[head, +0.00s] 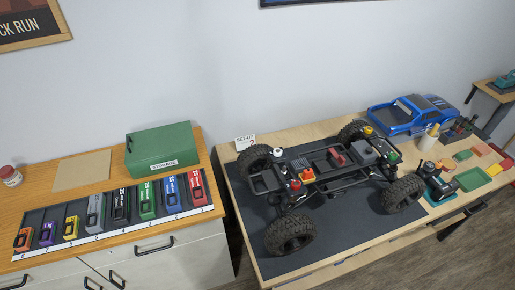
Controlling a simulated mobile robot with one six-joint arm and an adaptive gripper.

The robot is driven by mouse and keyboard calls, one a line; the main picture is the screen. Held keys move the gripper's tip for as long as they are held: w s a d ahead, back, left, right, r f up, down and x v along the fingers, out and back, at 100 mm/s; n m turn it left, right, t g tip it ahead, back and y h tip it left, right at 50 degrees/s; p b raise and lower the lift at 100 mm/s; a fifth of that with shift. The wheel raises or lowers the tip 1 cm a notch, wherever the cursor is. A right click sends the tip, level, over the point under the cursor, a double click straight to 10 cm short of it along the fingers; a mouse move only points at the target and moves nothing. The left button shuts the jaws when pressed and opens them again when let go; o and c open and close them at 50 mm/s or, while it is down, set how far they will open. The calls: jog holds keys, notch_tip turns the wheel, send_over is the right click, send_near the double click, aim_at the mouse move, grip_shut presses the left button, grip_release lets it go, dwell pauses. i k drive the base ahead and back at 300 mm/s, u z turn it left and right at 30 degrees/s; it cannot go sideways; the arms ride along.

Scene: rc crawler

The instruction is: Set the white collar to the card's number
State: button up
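The RC crawler chassis (333,178) stands on a dark mat (345,232) on the right-hand bench, its body shell off. A small white part (277,152), probably the white collar, sits on top near the far left wheel. Its setting is too small to read. Red (295,184), yellow (367,130) and green (393,156) parts sit near the other wheels. A white card (244,142) reading "SET-UP" stands at the mat's back left; its number looks like a 2 but is partly hidden by the tyre. My gripper is not in view.
A blue body shell (410,115) lies at the back right. A drill-like tool (436,182) and coloured trays (473,179) stand right of the crawler. The left cabinet holds a green storage box (160,148) and a numbered rack (110,232) of coloured packs. A gap separates the benches.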

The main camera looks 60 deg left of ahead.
aim_at(275, 153)
jog(key=z, duration=0.05)
jog(key=k, duration=1.5)
jog(key=u, duration=1.75)
jog(key=i, duration=0.8)
jog(key=z, duration=0.15)
